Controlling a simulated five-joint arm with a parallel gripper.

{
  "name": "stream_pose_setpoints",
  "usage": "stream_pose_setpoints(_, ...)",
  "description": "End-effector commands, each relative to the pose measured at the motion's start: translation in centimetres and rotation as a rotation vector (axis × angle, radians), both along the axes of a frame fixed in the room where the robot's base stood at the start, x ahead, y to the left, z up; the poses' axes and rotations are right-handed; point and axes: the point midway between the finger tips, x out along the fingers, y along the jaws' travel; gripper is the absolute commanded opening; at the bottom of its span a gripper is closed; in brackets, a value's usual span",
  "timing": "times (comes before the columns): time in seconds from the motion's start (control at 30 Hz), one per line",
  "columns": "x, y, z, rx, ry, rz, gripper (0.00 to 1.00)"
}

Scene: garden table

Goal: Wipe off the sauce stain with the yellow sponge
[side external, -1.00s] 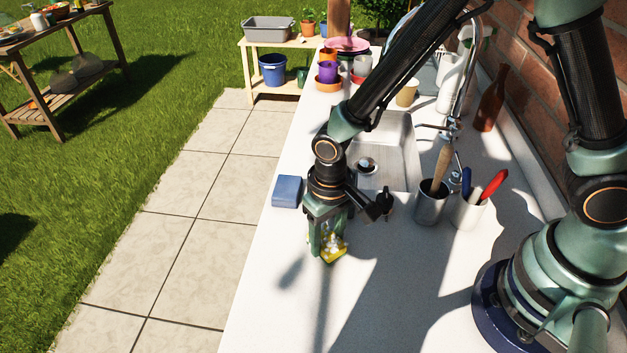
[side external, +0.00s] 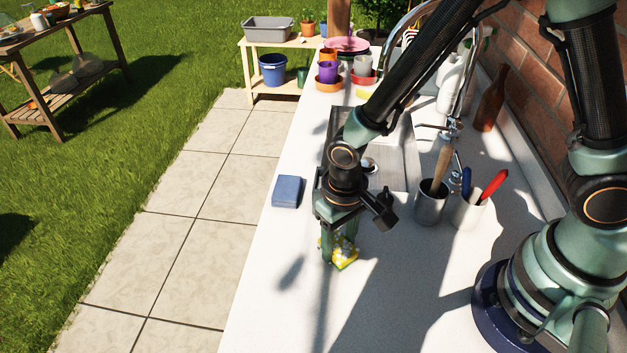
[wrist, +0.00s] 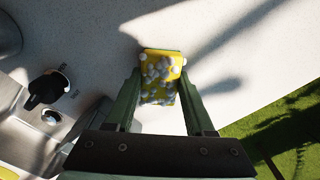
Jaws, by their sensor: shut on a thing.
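The yellow sponge (side external: 346,260) is between the fingers of my gripper (side external: 338,254), low over the pale counter just in front of the sink. White foam blobs cover much of its visible face, and a green edge shows in the wrist view (wrist: 159,78). My gripper (wrist: 159,92) is shut on it, one finger at each side. I cannot tell whether the sponge touches the counter. No sauce stain shows in these frames; the counter under the sponge and gripper is hidden.
A blue block (side external: 287,191) lies at the counter's left edge. The sink (side external: 405,165) is behind my gripper. A metal cup (side external: 430,203) with a wooden handle and a white cup (side external: 468,211) stand to the right. The counter in front is clear, with shadows.

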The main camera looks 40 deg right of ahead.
Motion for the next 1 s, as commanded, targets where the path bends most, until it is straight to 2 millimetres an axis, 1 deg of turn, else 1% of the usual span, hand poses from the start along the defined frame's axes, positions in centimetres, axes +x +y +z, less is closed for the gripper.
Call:
stream_pose_setpoints(0.1,-1.0,0.9,-0.1,-0.002,0.003,0.004,0.0)
stream_pose_setpoints(0.37,-2.8,2.7,0.0,-0.001,0.001,0.005,0.0)
stream_pose_setpoints(0.4,-3.1,2.2,-0.1,-0.001,0.002,0.0,0.0)
stream_pose_setpoints(0.57,-4.3,1.0,0.0,-0.001,0.002,-0.001,0.0)
stream_pose_setpoints(0.77,-2.8,-0.4,0.2,-0.001,0.001,-0.004,0.0)
stream_pose_setpoints(0.8,-2.6,-0.8,-0.1,-0.002,0.003,-0.005,0.0)
stream_pose_setpoints(0.87,-2.1,-1.2,0.1,-0.001,0.001,-0.004,0.0)
stream_pose_setpoints(0.9,-1.8,-1.4,-0.2,-0.002,0.003,-0.004,0.0)
stream_pose_setpoints(0.97,-1.3,-1.8,0.3,0.0,-0.001,-0.004,0.0)
stream_pose_setpoints(1.0,-1.1,-2.1,0.0,-0.001,0.002,-0.004,0.0)
